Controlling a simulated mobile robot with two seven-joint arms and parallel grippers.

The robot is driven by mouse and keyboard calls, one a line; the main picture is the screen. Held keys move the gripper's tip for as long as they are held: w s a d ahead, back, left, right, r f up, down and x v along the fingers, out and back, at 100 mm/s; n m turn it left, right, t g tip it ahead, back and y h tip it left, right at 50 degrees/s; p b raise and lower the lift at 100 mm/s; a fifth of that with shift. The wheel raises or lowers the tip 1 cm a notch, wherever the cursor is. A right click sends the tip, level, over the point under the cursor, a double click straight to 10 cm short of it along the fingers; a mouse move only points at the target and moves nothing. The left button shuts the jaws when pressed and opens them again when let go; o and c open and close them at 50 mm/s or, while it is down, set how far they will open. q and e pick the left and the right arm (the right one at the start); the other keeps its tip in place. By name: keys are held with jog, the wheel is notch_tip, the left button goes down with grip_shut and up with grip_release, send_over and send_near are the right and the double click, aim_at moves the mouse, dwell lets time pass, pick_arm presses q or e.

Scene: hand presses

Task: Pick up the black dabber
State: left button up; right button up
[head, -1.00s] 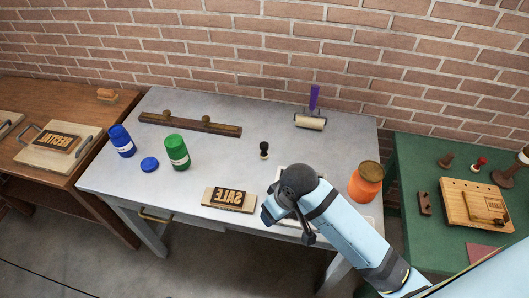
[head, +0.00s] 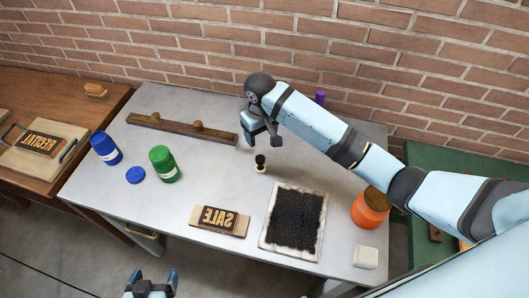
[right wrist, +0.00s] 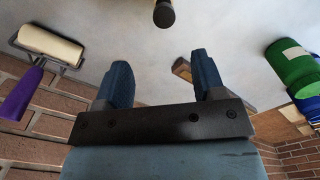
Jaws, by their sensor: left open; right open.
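My left gripper (head: 151,281) is open and empty, in front of the table.
A black ink slab (head: 295,217) and SALE block (head: 220,219) lie in front of the dabber. A green jar (head: 163,164) stands left, an orange jar (head: 369,211) right. A long wooden bar (head: 170,124) lies behind left. The roller (right wrist: 50,45) lies near the brick wall.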

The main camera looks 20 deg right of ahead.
aim_at(260, 158)
notch_tip(260, 158, down, 8)
jog(key=shift+f+p, duration=0.15)
jog(key=shift+p, duration=0.15)
jog(key=f, duration=0.2)
jog(key=f+p, duration=0.1)
jog(key=f, duration=0.1)
jog(key=shift+s+a, duration=0.3)
jog(key=shift+s, duration=0.05)
jog(key=shift+f, duration=0.65)
jog(key=c, duration=1)
